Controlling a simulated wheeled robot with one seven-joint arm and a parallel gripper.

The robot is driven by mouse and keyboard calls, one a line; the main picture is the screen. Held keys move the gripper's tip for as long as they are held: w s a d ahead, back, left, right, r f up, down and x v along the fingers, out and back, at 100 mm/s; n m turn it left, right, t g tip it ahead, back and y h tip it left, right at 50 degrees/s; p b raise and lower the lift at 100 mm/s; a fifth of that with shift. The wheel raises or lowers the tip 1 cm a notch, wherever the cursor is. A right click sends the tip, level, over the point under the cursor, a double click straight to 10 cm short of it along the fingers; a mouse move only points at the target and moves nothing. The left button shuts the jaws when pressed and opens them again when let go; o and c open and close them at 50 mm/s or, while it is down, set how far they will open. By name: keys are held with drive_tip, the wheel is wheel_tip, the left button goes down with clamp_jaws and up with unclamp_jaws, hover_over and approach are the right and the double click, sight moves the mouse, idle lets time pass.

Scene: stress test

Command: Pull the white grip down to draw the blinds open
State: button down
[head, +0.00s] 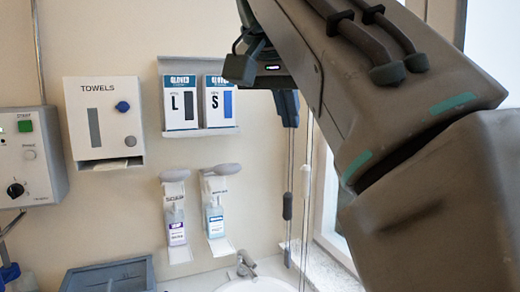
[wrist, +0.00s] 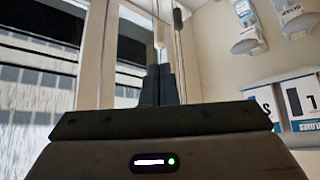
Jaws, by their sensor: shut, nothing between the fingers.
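Two thin cords hang beside the window at the right of the head view. The white grip (head: 306,181) is on the right cord, and a dark grip (head: 287,206) hangs lower on the left cord. In the wrist view, which looks upside down, the white grip (wrist: 158,32) shows just beyond my fingertips and the dark grip (wrist: 178,19) is right of it. My gripper (head: 288,122) points down, shut and empty, above both grips. Its dark fingers (wrist: 158,72) are together in the wrist view. I cannot clearly make out the blinds.
A rack with glove boxes (head: 181,103) is on the wall left of my gripper. Soap dispensers (head: 174,215) hang below it, and a towel dispenser (head: 103,122) is further left. A tap (head: 246,262) and sink are below. The window frame (head: 327,205) is close on the right.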

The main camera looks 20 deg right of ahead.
sight(304, 173)
drive_tip(key=x, duration=1.3)
drive_tip(key=shift+w+d+r, duration=0.1)
drive_tip(key=shift+w+d, duration=0.3)
drive_tip(key=shift+d, duration=0.05)
wheel_tip(304, 173, down, 20)
drive_tip(key=b, duration=1.7)
drive_tip(key=shift+r, duration=0.1)
